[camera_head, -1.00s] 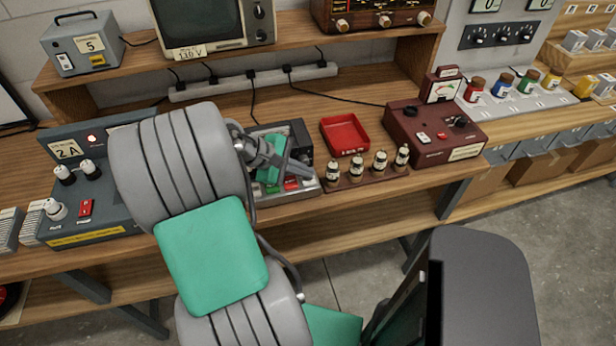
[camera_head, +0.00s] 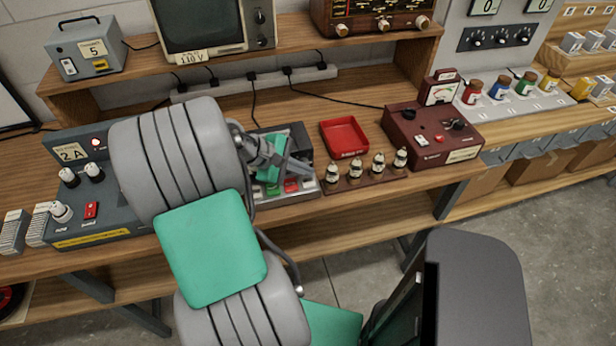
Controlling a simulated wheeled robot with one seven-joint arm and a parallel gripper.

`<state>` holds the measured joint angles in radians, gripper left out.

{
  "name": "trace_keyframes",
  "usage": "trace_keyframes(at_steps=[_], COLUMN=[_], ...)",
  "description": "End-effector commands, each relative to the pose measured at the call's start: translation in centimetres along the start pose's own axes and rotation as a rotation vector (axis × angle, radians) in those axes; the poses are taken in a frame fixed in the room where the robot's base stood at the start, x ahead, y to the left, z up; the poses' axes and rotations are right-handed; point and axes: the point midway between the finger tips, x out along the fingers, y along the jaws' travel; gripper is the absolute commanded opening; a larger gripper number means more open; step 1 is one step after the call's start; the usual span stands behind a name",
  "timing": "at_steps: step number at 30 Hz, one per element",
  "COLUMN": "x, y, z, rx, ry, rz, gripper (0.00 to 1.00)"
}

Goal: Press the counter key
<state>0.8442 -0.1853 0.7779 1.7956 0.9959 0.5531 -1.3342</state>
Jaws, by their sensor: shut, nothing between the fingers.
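A dark grey keyed device (camera_head: 298,136) stands on the bench at the middle, with a green key (camera_head: 273,189), a red key (camera_head: 291,185) and pale keys on its front panel. I cannot read a label that says which key is the counter key. My gripper (camera_head: 300,166) is shut and empty. It points to the right, over the keyed device, and hides part of its panel. I cannot tell whether the fingers touch a key. My arm covers the device's left side.
A red tray (camera_head: 344,138) and a strip of small tubes (camera_head: 366,172) stand right of the device, then a maroon meter box (camera_head: 432,137). A grey-blue 2A box (camera_head: 100,215) stands left, behind my arm. A shelf with a screen (camera_head: 205,22) is above.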

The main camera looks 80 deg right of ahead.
Motion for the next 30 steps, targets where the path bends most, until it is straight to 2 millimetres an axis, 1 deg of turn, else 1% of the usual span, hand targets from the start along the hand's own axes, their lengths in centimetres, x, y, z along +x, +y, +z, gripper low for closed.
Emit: trace_keyframes(at_steps=[7, 22, 30], x=[-0.2, -3.5, -3.4], y=[0.2, 2.5, 2.5], z=[0.2, 2.5, 2.5], rx=[0.0, 0.0, 0.0], ry=[0.0, 0.0, 0.0], rz=[0.0, 0.0, 0.0], gripper=[0.0, 0.0, 0.0])
